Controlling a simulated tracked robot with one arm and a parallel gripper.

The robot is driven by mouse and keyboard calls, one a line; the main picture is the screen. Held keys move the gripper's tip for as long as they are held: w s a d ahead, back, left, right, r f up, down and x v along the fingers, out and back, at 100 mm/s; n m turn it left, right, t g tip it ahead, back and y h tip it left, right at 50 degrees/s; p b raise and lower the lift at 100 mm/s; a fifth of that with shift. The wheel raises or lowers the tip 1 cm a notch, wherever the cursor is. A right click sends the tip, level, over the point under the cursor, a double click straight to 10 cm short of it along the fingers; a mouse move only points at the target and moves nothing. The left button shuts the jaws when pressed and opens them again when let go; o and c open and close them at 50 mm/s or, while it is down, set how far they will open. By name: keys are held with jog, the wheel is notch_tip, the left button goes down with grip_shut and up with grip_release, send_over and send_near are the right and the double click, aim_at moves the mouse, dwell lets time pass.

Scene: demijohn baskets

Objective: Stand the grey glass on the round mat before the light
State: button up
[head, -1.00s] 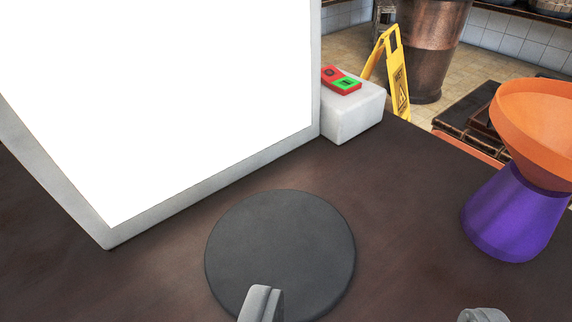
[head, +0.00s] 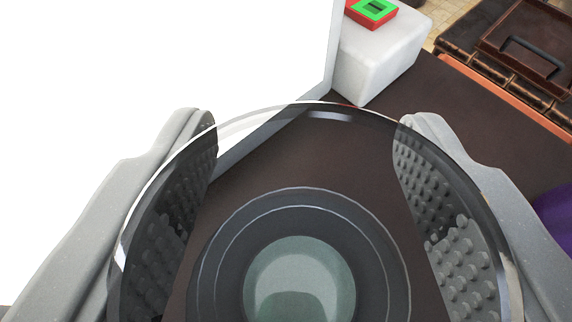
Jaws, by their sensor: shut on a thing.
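The light (head: 150,55) is a bright white panel at the upper left.
A white box (head: 380,55) with a red and green switch (head: 372,10) stands beside the light's right edge. A purple thing (head: 555,220) shows at the right edge. A dark lidded case (head: 530,45) is beyond the table.

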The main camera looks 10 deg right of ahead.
aim_at(302, 218)
notch_tip(302, 218, down, 4)
jog(key=shift+r, duration=0.25)
jog(key=o, duration=1)
jog(key=shift+o, duration=0.2)
jog(key=shift+s+r, duration=0.1)
jog(key=shift+r, duration=0.05)
jog(key=shift+s+a+r, duration=0.1)
jog(key=shift+s, duration=0.15)
jog(key=v, duration=1.1)
jog(key=shift+s, duration=0.15)
